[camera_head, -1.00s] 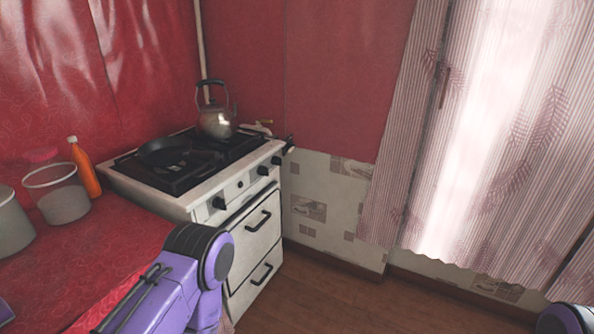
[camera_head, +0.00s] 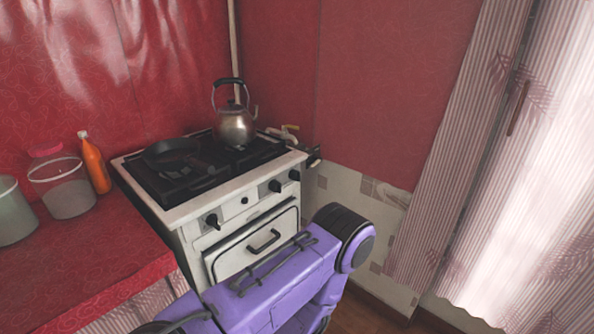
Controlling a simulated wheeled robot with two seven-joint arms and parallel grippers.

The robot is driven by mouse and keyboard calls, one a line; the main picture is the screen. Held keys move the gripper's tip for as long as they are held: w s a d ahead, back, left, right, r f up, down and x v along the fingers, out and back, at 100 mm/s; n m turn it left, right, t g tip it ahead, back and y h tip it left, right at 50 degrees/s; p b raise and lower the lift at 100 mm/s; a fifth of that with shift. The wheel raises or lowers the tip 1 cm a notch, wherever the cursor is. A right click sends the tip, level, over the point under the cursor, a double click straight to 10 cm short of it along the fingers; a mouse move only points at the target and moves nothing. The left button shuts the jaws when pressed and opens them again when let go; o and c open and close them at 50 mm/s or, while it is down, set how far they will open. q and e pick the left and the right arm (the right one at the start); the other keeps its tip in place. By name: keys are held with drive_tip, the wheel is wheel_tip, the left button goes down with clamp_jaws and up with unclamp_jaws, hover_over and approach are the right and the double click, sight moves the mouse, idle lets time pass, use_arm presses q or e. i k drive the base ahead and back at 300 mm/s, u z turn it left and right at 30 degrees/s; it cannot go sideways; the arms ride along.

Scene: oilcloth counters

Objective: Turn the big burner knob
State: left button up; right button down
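The white stove (camera_head: 232,192) stands in the corner against the red wall. Its front panel carries several black knobs: a large one at the left (camera_head: 212,221), one right of centre (camera_head: 275,186) and one at the right end (camera_head: 294,175). A small dark button sits between them. I cannot tell from here which is the task's big knob. A purple arm of mine crosses the lower middle, in front of the oven door. No gripper fingers show in the view, and nothing of mine visibly touches a knob.
A kettle (camera_head: 235,127) and a black pan (camera_head: 172,152) sit on the stove top. The red counter (camera_head: 105,255) at left holds an orange bottle (camera_head: 95,163), a clear jar (camera_head: 66,190) and a pale pot (camera_head: 13,212). Striped curtains (camera_head: 470,130) hang at right.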

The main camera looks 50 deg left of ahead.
sight(273, 186)
drive_tip(key=u, duration=0.65)
drive_tip(key=i, duration=0.8)
drive_tip(key=u, duration=0.85)
